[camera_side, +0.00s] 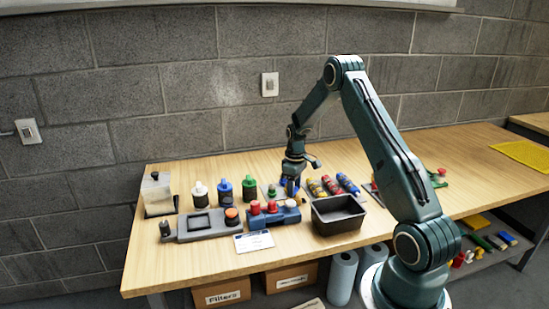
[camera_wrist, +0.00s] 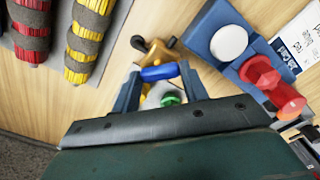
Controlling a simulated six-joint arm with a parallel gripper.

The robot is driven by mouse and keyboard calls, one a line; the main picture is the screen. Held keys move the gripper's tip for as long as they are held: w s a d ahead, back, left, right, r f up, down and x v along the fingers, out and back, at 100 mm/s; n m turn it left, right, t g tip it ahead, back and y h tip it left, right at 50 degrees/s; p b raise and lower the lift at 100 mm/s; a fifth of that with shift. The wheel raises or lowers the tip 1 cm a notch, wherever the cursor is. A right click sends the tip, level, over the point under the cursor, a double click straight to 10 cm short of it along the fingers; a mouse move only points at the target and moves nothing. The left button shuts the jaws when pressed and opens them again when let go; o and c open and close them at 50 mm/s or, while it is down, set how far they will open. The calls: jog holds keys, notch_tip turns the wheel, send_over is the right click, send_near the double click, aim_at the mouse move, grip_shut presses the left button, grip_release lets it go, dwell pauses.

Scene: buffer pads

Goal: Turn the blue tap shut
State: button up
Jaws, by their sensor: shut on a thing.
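The blue tap (camera_wrist: 159,72) shows in the wrist view as a short blue handle on a brass body (camera_wrist: 160,50). My gripper (camera_wrist: 160,76) has its two blue fingers on either side of the handle, shut on it. A green knob (camera_wrist: 171,99) shows just below the handle, between the fingers. In the side view my gripper (camera_side: 290,187) points down at the table behind the blue block; the tap's handle is hard to make out there.
A blue block (camera_side: 287,216) with red knobs stands close in front of my gripper. A black bin (camera_side: 338,229) is to its right, with red, yellow and blue ribbed cylinders (camera_side: 331,185) behind it. White, blue and green bottles (camera_side: 249,188) stand to the left.

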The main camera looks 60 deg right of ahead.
jog(key=m, duration=0.4)
jog(key=shift+r+m, duration=0.1)
jog(key=shift+m, duration=0.2)
jog(key=m, duration=0.4)
jog(key=shift+m, duration=0.3)
jog(key=o, duration=0.7)
jog(key=shift+r, duration=0.1)
notch_tip(320, 180, up, 14)
jog(key=shift+f, duration=0.2)
jog(key=shift+r, duration=0.1)
dwell(0.5)
